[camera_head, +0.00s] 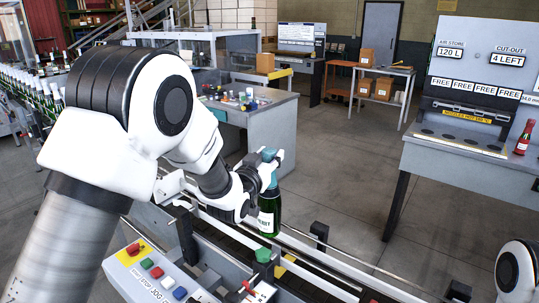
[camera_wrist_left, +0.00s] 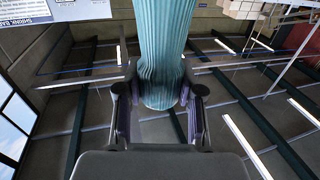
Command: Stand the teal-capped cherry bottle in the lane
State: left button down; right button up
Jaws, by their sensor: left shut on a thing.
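The bottle (camera_head: 270,204) is dark green with a pale label and a teal cap, and it looks upright. My left gripper (camera_head: 268,172) is shut around its teal neck. In the left wrist view, the ribbed teal capsule (camera_wrist_left: 161,50) stands between the two fingers of the left gripper (camera_wrist_left: 160,108). The lane (camera_head: 333,277) runs diagonally between metal rails at the front. The bottle's base is over or beside the near part of this lane; I cannot tell whether it touches. My right gripper is outside the view.
A control panel (camera_head: 150,272) with coloured buttons lies at the lower left of the lane. A green knob-like piece (camera_head: 263,255) sits just below the bottle. A red bottle (camera_head: 524,138) stands on the right-hand machine bench (camera_head: 470,160). A grey table (camera_head: 262,118) with small coloured items stands behind.

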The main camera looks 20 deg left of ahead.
pick_arm(q)
jog(key=shift+f+b, duration=3.15)
jog(key=shift+f, duration=0.8)
jog(key=shift+d+f+b, duration=0.1)
jog(key=shift+f+b, duration=0.2)
jog(key=shift+b, duration=0.1)
jog(key=c, duration=0.9)
grip_release()
jog(key=shift+o, duration=1.2)
jog(key=shift+f, duration=0.1)
